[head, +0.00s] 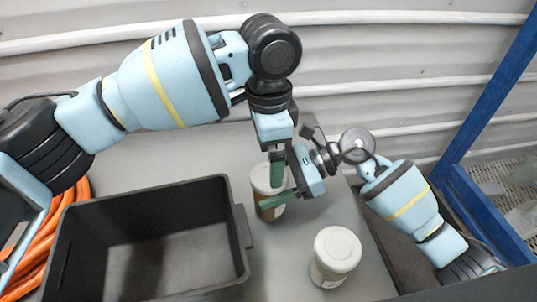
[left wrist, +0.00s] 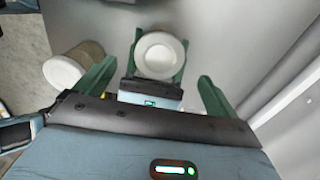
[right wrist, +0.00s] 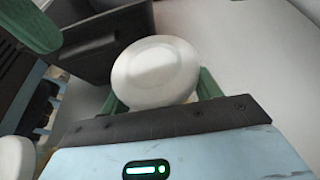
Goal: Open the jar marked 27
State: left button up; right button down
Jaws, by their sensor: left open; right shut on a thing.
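A jar with a white lid (head: 264,176) and a brownish body stands on the grey table beside the crate. My right gripper (head: 270,194) is shut around this jar's body, and the right wrist view shows its lid (right wrist: 155,72) between the fingers. My left gripper (head: 279,170) points down at this jar from above, open. In the left wrist view its fingers (left wrist: 158,72) are spread wide, with the white lid (left wrist: 160,52) between and beyond them. The lid is on the jar. A second white-lidded jar (head: 335,255) stands nearer, to the right. I cannot read any number on either jar.
A dark empty crate (head: 238,235) stands left of the jars; its wall also shows in the right wrist view (right wrist: 110,42). An orange hose (head: 38,250) lies at the left. A corrugated wall closes the back. A blue frame (head: 487,90) stands at the right.

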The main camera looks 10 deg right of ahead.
pick_arm(q)
notch_tip(320, 180, up, 7)
notch_tip(320, 180, down, 12)
jog(key=shift+d+f, duration=0.1)
dwell(0.7)
jog(key=c, duration=1)
jog(key=o, duration=0.9)
jog(key=shift+r, duration=2.3)
